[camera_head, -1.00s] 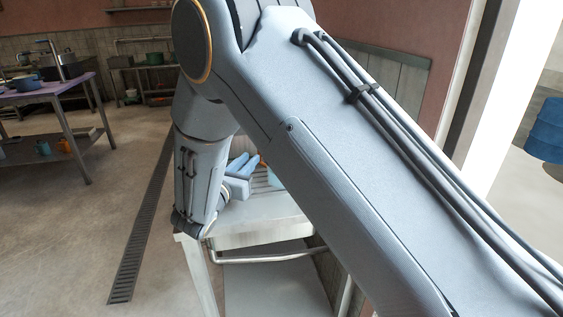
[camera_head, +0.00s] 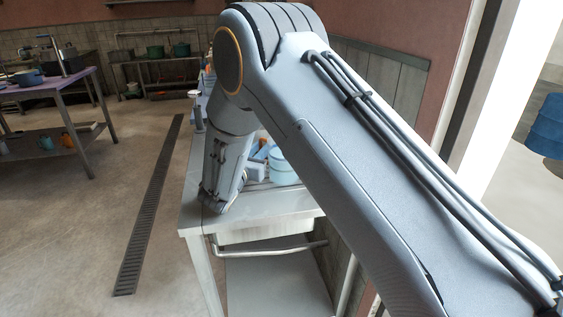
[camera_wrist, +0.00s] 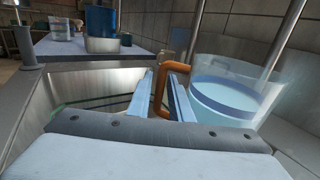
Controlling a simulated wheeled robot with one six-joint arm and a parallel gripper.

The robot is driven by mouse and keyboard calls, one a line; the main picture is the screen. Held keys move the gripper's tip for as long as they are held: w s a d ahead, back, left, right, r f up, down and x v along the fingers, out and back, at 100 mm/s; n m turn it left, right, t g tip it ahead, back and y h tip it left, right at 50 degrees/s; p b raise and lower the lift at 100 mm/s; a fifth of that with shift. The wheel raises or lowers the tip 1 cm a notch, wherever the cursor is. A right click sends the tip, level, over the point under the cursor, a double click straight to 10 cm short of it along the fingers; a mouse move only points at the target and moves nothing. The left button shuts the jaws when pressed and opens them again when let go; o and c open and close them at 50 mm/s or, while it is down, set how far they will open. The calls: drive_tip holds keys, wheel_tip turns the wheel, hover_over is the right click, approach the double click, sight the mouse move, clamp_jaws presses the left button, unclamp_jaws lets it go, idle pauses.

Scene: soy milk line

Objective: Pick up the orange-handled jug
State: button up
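The jug (camera_wrist: 235,92) is clear, with pale liquid and a blue band inside. It stands upright at the right of the wrist view, and its orange handle (camera_wrist: 163,93) points toward the left. My gripper (camera_wrist: 163,84) has its two pale blue fingers apart, with the upright bar of the handle between them. I cannot tell whether either finger touches the handle. In the head view the jug (camera_head: 284,170) shows partly behind my arm, on the metal sink table, and my gripper (camera_head: 262,152) is just left of it, mostly hidden by my arm.
The metal sink table (camera_head: 245,217) has a raised rim, and its basin wall (camera_wrist: 85,90) lies left of my fingers. Farther back are a blue container (camera_wrist: 100,22) and a clear one (camera_wrist: 60,28). A purple-topped table (camera_head: 50,88) stands left, across open floor.

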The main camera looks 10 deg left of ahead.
clamp_jaws()
drive_tip(key=shift+r, duration=0.1)
idle(1.2)
